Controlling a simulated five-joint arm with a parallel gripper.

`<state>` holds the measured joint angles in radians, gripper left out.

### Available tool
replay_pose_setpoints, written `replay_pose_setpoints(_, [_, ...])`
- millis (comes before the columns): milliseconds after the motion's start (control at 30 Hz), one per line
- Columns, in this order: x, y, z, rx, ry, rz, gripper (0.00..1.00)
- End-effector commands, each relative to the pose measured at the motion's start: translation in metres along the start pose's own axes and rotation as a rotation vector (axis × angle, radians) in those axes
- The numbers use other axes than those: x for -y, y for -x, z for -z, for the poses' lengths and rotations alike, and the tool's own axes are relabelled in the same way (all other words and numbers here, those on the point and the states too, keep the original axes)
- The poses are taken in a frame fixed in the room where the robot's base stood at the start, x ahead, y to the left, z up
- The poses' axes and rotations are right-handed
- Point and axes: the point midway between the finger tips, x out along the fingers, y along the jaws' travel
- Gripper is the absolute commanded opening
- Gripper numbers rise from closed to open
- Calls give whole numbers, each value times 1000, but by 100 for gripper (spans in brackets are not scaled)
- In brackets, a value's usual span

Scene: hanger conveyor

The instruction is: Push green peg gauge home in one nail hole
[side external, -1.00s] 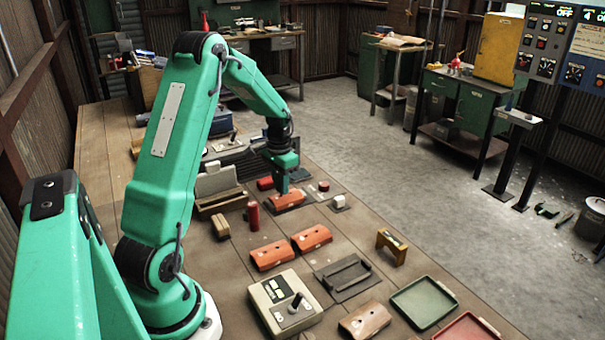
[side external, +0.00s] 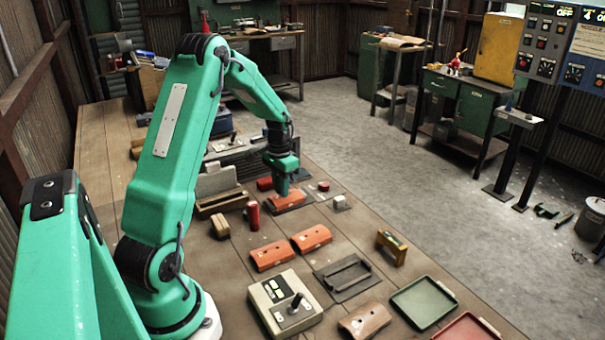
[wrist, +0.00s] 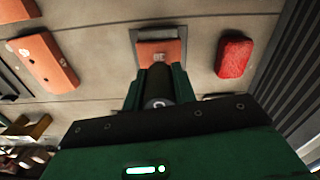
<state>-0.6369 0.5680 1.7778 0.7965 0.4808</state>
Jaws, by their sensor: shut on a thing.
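My gripper (side external: 283,190) points straight down over an orange-red block (side external: 292,200) at the far middle of the bench. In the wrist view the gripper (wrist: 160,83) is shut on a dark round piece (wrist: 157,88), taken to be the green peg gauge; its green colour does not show. The orange block (wrist: 160,52) lies on a grey plate (wrist: 137,42) beyond the fingers, with a small pale mark or hole near its middle. The fingers hide the lower end of the gauge, so I cannot tell how deep it sits or whether it touches the hole.
A red block (wrist: 234,57) lies close to the plate. A red cylinder (side external: 253,214) stands nearer the arm. Two more orange blocks (side external: 271,256), (side external: 311,238), a control box (side external: 285,305) and a green tray (side external: 424,302) are toward the front.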

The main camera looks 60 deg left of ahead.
Motion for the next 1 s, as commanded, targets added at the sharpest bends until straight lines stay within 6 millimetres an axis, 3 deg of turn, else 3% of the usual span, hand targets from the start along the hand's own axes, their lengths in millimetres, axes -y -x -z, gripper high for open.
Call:
replay_pose_setpoints(900, [0, -13, 0, 0, 0, 0, 7])
replay_pose_setpoints(933, [0, -13, 0, 0, 0, 0, 31])
replay_pose_setpoints(1000, [0, -13, 0, 0, 0, 0, 38])
